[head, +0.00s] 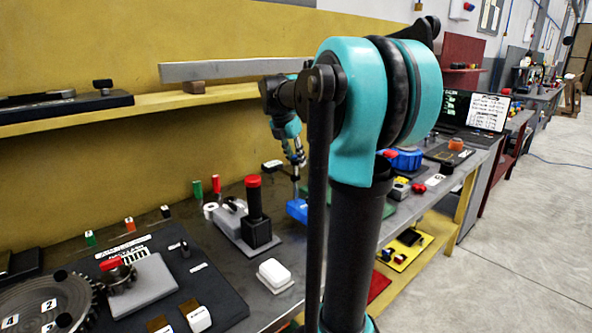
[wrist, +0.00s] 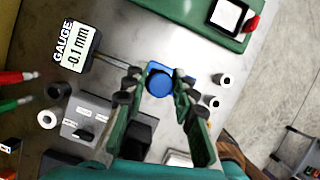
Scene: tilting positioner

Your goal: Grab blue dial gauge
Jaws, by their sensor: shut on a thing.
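The blue dial gauge (wrist: 160,84) has a round blue face and shows between my fingertips in the wrist view. My gripper (wrist: 158,76) is shut on it, with one finger at its left side and one at its right. In the head view a blue block (head: 297,209) shows on the bench below my wrist, partly hidden by my arm; I cannot tell whether it is the gauge. A white readout (wrist: 77,47) labelled GAUGE, showing -0.1 mm, stands to the left, with a thin rod between it and my left finger.
A green plate (wrist: 195,15) with a white screen lies beyond the gauge. Small grey cylinders (wrist: 221,80) stand to the right. A black post with a red cap (head: 254,200) and a white block (head: 275,273) are on the bench. The yellow wall shelf (head: 165,106) runs behind.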

